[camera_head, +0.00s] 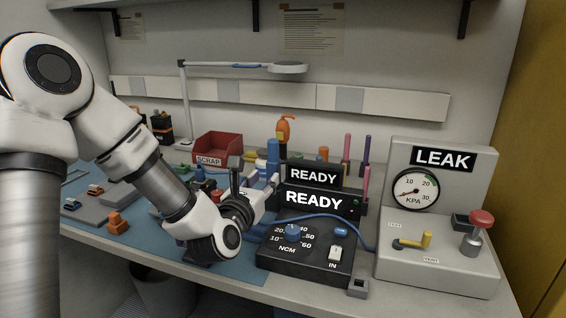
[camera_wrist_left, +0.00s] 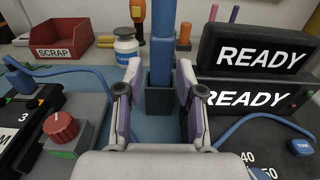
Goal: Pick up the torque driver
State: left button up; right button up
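A blue upright tool, which looks like the torque driver (camera_head: 273,153), stands in a dark square holder left of the READY displays. It also shows in the left wrist view (camera_wrist_left: 162,45), with its lower end in the holder (camera_wrist_left: 160,100). My left gripper (camera_head: 265,183) is open and points at the tool. In the left wrist view, its fingers (camera_wrist_left: 160,75) lie to either side of the tool and holder, with gaps visible. I cannot tell how far the tips reach around it. The arm hides part of the holder in the head view. My right gripper is not in view.
A dark control box (camera_head: 305,250) with a blue cable (camera_head: 340,222) is just right of the gripper. READY displays (camera_head: 313,176) stand close behind. A LEAK gauge unit (camera_head: 440,225) is at the right, a red SCRAP bin (camera_head: 218,147) at the back left. A white-and-blue bottle (camera_wrist_left: 126,45) stands left of the tool.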

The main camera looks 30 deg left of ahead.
aim_at(273, 140)
pick_arm(q)
jog(key=shift+w+r, duration=0.4)
jog(key=shift+w, duration=0.2)
jog(key=x, duration=0.3)
jog(key=f+x, duration=0.1)
jog(key=x, duration=0.1)
jog(key=shift+w, duration=0.3)
jog(key=shift+s+r, duration=0.1)
jog(key=shift+r, duration=0.1)
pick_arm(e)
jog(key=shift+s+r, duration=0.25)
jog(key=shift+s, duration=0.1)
pick_arm(q)
grip_shut()
notch_tip(273, 140, up, 9)
jog(key=shift+r+p, duration=0.1)
jog(key=shift+p, duration=0.75)
jog(key=shift+r, duration=0.4)
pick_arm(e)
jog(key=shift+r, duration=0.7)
